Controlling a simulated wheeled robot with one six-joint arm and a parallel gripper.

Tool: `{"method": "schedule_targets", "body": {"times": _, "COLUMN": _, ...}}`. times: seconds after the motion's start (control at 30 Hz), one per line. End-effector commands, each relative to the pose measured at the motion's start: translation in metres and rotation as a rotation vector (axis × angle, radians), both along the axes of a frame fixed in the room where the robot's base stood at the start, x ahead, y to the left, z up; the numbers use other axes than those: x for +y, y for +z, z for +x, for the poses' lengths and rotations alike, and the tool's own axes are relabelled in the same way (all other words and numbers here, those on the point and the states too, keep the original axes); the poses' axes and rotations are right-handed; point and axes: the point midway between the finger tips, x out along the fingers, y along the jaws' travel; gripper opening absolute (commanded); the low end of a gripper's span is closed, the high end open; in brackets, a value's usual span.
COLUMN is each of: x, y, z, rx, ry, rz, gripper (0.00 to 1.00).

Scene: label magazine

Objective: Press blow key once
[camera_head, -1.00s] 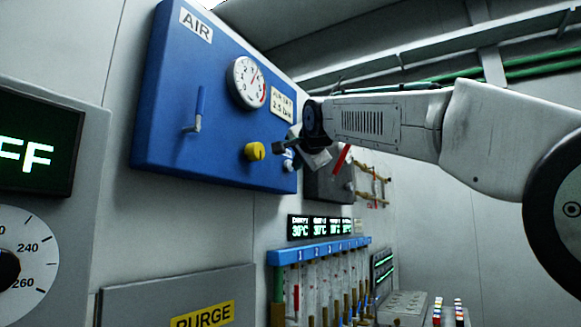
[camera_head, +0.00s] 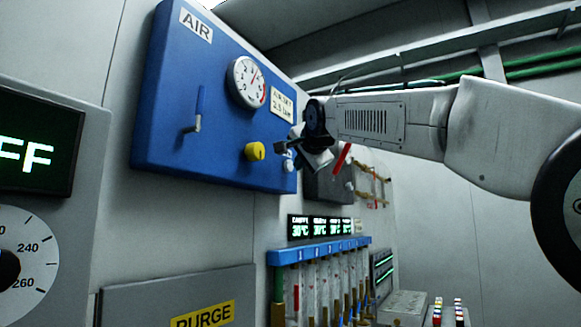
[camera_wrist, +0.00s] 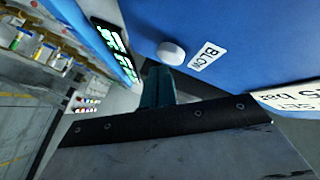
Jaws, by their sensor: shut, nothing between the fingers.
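The blow key is a white round button (camera_wrist: 171,53) on the blue AIR panel (camera_wrist: 240,30), with a BLOW label (camera_wrist: 205,57) beside it in the wrist view. In the head view the key (camera_head: 289,166) shows at the panel's lower right, just below my gripper (camera_head: 281,147). My gripper is shut and empty, its fingers in front of the panel. In the wrist view the shut teal fingers (camera_wrist: 159,84) point toward the panel's edge, just below the button. I cannot tell whether they touch it; a gap seems to show.
A yellow knob (camera_head: 255,151) sits left of my gripper, with a gauge (camera_head: 247,82) and a lever (camera_head: 199,105) farther left. Flow tubes under a blue rail (camera_head: 318,250) and a temperature display (camera_head: 320,228) are below. Open room lies to the right.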

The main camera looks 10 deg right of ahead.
Motion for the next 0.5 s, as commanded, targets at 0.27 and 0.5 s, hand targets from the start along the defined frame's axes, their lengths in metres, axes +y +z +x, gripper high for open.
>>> {"method": "schedule_targets", "body": {"times": 0.27, "x": -0.0054, "y": 0.0002, "z": -0.0042, "rx": -0.001, "ry": -0.001, "rz": 0.002, "gripper": 0.00}}
{"method": "schedule_targets", "body": {"times": 0.5, "x": -0.0096, "y": 0.0008, "z": -0.0070, "rx": -0.001, "ry": -0.002, "rz": 0.002, "gripper": 0.00}}
